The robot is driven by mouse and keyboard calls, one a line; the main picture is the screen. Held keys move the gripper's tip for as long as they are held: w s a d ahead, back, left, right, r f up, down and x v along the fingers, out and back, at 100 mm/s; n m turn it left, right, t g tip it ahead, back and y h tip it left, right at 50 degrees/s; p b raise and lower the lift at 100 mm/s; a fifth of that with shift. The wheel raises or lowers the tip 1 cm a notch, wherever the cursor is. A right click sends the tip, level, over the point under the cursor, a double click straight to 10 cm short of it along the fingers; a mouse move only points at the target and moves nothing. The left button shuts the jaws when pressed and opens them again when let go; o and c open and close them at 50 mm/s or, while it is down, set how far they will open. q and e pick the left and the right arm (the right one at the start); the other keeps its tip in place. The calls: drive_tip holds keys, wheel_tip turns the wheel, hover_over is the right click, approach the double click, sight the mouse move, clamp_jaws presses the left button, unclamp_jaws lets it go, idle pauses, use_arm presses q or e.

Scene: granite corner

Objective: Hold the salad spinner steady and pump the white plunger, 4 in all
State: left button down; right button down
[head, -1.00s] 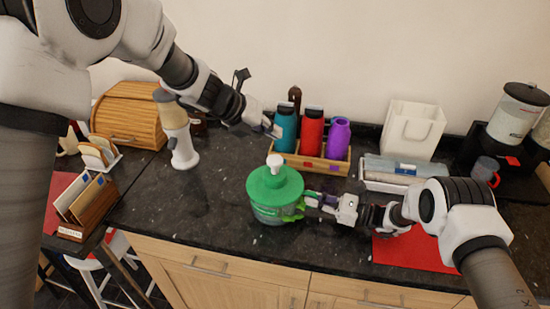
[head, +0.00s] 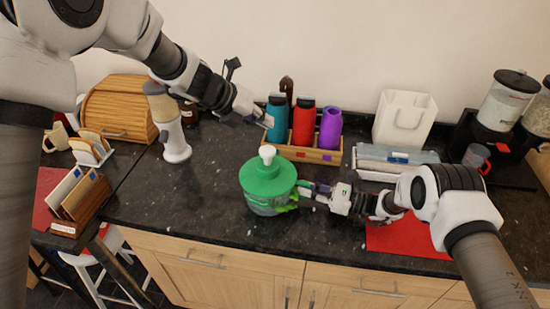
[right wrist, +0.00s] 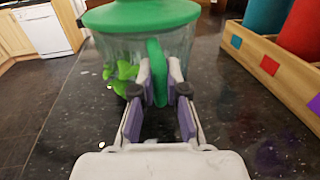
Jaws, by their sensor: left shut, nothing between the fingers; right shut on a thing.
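The salad spinner has a green lid (head: 255,179), a clear bowl (head: 262,208) with green leaves inside, and a white plunger (head: 267,152) standing up from the lid's middle. It sits upright on the dark counter. My right gripper (head: 302,191) is shut on the spinner's green side handle (right wrist: 157,72); the right wrist view shows the fingers on both sides of it. My left gripper (head: 266,120) is shut and empty. It is apart from the plunger, above it in the head view and in front of the teal bottle. The plunger is outside the right wrist view.
A wooden caddy (head: 315,155) with teal (head: 277,119), red (head: 303,122) and purple (head: 330,128) bottles stands behind the spinner. A white grinder-like device (head: 174,140) and a bread box (head: 115,107) are at left. A red mat (head: 410,241) lies at right. Counter left of the spinner is clear.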

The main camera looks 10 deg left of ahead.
drive_tip(key=c, duration=1.1)
unclamp_jaws()
drive_tip(key=v, duration=1.2)
use_arm(q)
drive_tip(key=shift+s+f, duration=0.1)
